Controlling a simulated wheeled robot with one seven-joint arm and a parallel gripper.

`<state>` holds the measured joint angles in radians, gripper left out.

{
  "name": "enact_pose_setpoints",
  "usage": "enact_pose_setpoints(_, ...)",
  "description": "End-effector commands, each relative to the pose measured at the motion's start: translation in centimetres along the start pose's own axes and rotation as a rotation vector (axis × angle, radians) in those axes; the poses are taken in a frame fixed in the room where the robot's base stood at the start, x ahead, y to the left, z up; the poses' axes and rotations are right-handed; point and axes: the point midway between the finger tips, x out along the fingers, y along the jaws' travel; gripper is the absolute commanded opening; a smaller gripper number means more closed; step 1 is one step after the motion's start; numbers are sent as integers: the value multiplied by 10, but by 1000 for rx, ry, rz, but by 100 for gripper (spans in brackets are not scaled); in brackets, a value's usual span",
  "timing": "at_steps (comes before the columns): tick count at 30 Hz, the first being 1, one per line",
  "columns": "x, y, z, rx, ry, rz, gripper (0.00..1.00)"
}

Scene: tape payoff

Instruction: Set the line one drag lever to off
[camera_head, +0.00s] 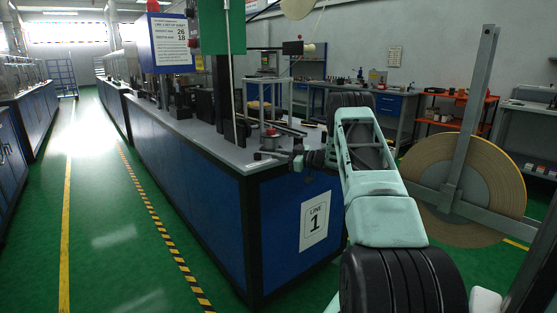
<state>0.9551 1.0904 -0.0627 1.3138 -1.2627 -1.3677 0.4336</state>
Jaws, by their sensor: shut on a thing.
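My gripper (268,156) is at the near right corner of the line 1 bench (222,228), at the level of its top. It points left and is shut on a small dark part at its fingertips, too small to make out. That part may be the drag lever, but I cannot tell its shape or position. A grey cylinder with a red top (270,133) stands on the bench just behind my gripper. A large tan tape reel (490,185) hangs on a grey frame (465,120) to the right, apart from my gripper.
A "LINE 1" sign (315,221) is on the bench's end panel. A blue board with a setup sheet (172,42) and a green panel (223,25) stand above the bench. An orange cart (450,125) and workbenches line the back. The green aisle at left is clear.

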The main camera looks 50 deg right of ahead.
Motion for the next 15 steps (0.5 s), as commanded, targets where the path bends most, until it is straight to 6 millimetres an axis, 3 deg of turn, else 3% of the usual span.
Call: enact_pose_setpoints(15,2,11,1,-3,-2,12,0)
